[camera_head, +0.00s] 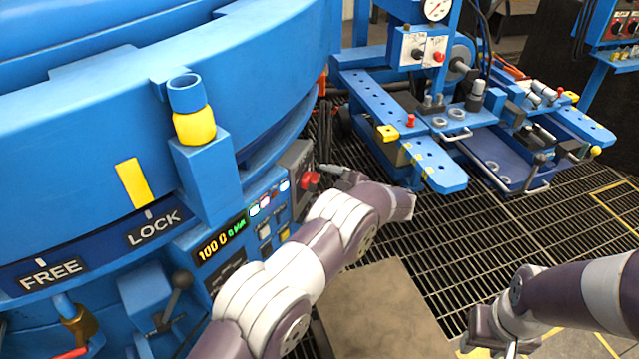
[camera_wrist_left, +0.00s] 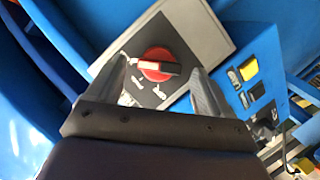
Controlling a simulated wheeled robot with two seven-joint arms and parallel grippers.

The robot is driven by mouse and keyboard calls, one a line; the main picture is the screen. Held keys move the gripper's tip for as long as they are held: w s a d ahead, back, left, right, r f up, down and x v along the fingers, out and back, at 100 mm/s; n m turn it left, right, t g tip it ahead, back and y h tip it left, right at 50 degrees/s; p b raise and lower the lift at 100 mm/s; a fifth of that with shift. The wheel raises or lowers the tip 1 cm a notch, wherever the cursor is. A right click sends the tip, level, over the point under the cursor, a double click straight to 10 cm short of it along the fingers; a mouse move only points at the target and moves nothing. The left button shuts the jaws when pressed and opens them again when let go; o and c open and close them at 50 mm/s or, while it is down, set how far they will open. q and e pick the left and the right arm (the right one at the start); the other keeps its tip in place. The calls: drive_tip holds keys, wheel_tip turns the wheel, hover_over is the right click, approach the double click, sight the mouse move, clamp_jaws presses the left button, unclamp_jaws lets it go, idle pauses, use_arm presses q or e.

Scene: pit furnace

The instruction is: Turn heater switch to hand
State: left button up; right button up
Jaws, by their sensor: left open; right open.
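A red rotary switch (camera_head: 310,180) sits on a grey plate at the right end of the furnace's control panel. My right gripper (camera_head: 492,340) is open and empty, low at the right.
Small yellow (camera_wrist_left: 248,69) and black (camera_wrist_left: 256,91) controls sit right of the switch. The blue furnace body (camera_head: 80,150) fills the left.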

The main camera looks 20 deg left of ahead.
use_arm(q)
drive_tip(key=p+v, duration=0.1)
drive_tip(key=v, duration=0.9)
drive_tip(key=shift+d+r, duration=0.15)
drive_tip(key=shift+d, duration=0.25)
drive_tip(key=shift+s, duration=0.1)
